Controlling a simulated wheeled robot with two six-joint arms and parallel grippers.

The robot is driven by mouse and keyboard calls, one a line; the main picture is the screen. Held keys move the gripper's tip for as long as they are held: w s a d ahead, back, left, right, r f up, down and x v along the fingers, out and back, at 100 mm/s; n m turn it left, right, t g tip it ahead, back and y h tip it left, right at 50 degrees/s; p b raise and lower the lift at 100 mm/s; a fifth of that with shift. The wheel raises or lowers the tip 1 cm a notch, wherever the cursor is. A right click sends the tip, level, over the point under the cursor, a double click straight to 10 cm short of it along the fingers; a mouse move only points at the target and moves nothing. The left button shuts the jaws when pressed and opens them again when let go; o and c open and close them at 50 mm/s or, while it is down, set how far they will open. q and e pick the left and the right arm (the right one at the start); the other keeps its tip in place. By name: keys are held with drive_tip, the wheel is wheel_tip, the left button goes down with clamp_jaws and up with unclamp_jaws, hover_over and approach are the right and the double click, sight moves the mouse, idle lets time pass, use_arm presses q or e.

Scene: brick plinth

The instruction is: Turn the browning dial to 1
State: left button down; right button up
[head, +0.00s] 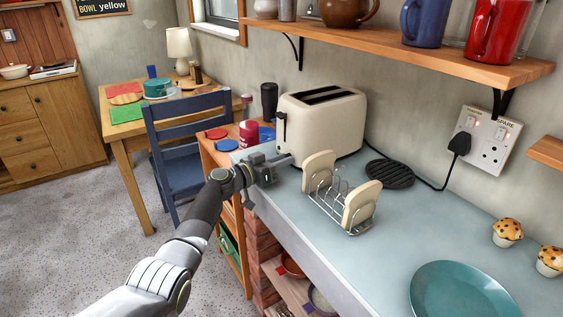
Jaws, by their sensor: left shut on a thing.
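The cream toaster (322,122) stands on the pale blue counter against the wall, with two dark slots on top and a dark lever (282,122) on its left end. My left gripper (283,161) is at the low part of that end, below the lever. Its jaws are shut on the browning dial, which the fingers hide. I cannot read the dial's setting or marks. My right gripper is not in view.
A wire toast rack (340,204) with two bread slices stands close to the right of my left gripper. A red canister (249,133) stands behind the gripper. A shelf (420,58) overhangs the counter.

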use_arm(q)
drive_tip(key=c, duration=1.3)
unclamp_jaws()
drive_tip(key=shift+o, duration=0.2)
drive_tip(key=shift+a, duration=0.1)
drive_tip(key=b+v, duration=0.1)
drive_tip(key=v, duration=1.6)
drive_tip(key=shift+s+a, duration=0.15)
drive_tip(key=shift+s, duration=0.05)
